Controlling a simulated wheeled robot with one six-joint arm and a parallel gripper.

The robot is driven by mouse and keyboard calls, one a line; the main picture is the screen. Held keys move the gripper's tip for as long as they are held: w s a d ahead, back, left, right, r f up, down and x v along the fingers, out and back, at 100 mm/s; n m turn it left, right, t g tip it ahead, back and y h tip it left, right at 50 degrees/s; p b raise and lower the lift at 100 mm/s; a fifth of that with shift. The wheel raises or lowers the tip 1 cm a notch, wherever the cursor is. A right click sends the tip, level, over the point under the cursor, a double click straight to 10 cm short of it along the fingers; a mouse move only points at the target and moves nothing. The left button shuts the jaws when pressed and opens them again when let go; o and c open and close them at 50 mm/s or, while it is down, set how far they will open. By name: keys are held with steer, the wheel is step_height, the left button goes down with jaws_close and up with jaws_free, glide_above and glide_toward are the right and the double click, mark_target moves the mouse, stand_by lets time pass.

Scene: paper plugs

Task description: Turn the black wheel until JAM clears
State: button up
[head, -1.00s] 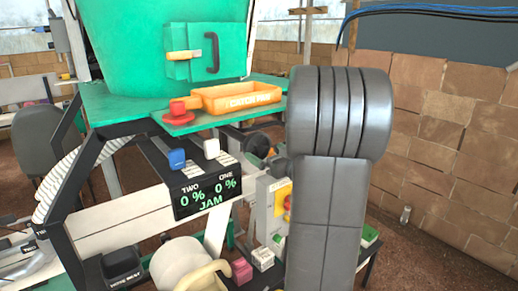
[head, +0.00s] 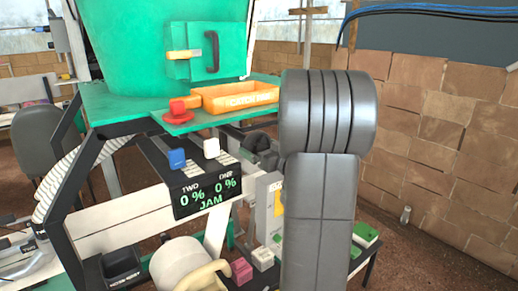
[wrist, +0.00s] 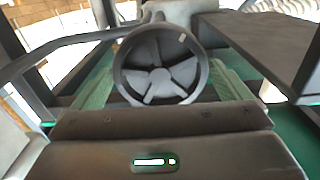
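A dark, round, spoked wheel (wrist: 160,65) with a pale mark near its upper right rim fills the middle of the wrist view. In the head view a dark rounded part (head: 265,150), apparently the wheel, shows partly behind my arm. My gripper (wrist: 160,90) has pale green strips, apparently its fingers, on either side of the wheel. I cannot tell whether they touch its rim. The head view hides my gripper behind my arm. The display (head: 207,195) reads TWO 0 %, ONE 0 % and JAM in green.
A red button (head: 178,107) and an orange tray (head: 235,98) sit on the green shelf. Coloured blocks (head: 242,270) lie low, left of my arm. A brick wall (head: 430,150) stands at the right.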

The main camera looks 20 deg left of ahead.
steer(key=c, duration=0.6)
steer(key=shift+f+b, duration=0.15)
steer(key=shift+b, duration=0.25)
steer(key=shift+n+b, duration=0.3)
steer(key=shift+n, duration=0.1)
steer(key=n+b, duration=0.5)
steer(key=b, duration=0.1)
steer(key=o, duration=0.8)
